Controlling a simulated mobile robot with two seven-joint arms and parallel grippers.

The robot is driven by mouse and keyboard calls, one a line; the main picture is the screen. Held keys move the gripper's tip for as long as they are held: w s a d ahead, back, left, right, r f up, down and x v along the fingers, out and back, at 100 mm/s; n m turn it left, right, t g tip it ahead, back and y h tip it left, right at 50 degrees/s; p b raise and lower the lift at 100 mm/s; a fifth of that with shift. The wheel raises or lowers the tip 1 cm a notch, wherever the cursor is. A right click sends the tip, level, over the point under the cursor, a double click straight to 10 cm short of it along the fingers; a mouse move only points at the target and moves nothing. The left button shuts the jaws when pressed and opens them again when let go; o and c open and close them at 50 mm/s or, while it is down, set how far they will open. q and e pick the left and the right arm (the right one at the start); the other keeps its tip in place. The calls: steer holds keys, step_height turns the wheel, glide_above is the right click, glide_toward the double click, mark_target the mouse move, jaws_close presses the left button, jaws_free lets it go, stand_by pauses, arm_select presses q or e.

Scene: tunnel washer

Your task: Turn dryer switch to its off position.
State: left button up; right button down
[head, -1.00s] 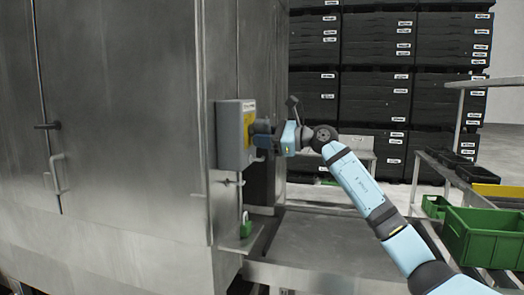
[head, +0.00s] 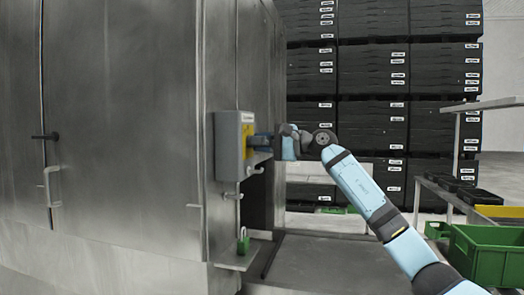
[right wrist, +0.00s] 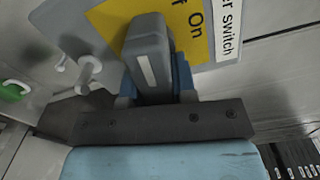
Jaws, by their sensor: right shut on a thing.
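The dryer switch is a grey box (head: 228,150) with a yellow plate, fixed to the side of the steel machine. My left gripper is not in view.
Below the box are a small metal hook (head: 233,194) and a green padlock (head: 243,241) by a ledge. The steel machine (head: 125,130) fills the left. Stacked black crates (head: 372,95) stand behind. A green bin (head: 487,255) sits at the lower right.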

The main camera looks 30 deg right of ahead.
steer(key=shift+r+n, duration=0.1)
steer(key=shift+n, duration=0.7)
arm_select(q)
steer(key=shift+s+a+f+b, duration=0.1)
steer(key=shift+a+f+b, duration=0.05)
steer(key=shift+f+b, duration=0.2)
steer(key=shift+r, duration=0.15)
arm_select(e)
steer(key=shift+r+n, duration=0.1)
steer(key=shift+n, duration=0.2)
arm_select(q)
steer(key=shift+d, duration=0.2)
arm_select(e)
steer(key=c, duration=0.9)
jaws_free()
arm_select(q)
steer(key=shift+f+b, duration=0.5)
steer(key=shift+b, duration=0.45)
arm_select(e)
steer(key=shift+v, duration=6.9)
